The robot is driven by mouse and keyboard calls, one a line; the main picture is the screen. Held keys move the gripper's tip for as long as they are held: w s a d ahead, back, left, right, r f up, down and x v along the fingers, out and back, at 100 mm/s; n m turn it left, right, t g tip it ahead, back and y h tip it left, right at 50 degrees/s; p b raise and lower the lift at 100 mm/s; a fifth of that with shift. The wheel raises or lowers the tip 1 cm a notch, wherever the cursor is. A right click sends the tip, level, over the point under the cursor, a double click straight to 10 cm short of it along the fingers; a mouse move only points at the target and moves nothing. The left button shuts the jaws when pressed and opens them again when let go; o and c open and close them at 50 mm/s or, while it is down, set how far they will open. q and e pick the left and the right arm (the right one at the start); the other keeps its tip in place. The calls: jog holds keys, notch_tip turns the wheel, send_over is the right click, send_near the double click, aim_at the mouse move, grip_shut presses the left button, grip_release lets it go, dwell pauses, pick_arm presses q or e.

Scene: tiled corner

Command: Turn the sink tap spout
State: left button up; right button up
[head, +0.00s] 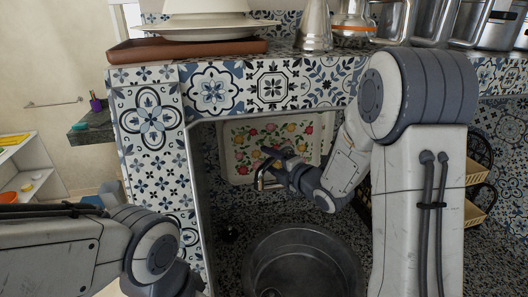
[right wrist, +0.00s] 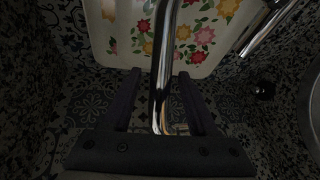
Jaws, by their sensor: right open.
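The chrome tap (head: 261,179) shows in the head view as a small bent tube at the back of the sink, partly hidden by my right gripper. In the right wrist view a chrome tube of the tap (right wrist: 164,50) runs between the two fingers of my right gripper (right wrist: 160,76). The fingers are open, with a gap on each side of the tube. A second chrome piece (right wrist: 264,27) slants at the upper right; I cannot tell how it joins. My right gripper (head: 270,163) reaches down from the right in the head view. My left arm shows at lower left; its gripper is out of view.
The round dark metal sink (head: 300,262) lies below my right arm. A flowered tray (head: 243,143) stands against the tiled wall behind the tap. A tiled ledge above holds plates (head: 215,27), a brown tray (head: 190,49) and metal pots. A basket (head: 479,197) stands at right.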

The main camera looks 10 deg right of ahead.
jog(key=shift+p+x, duration=0.4)
jog(key=shift+x, duration=1)
grip_shut()
dwell(0.5)
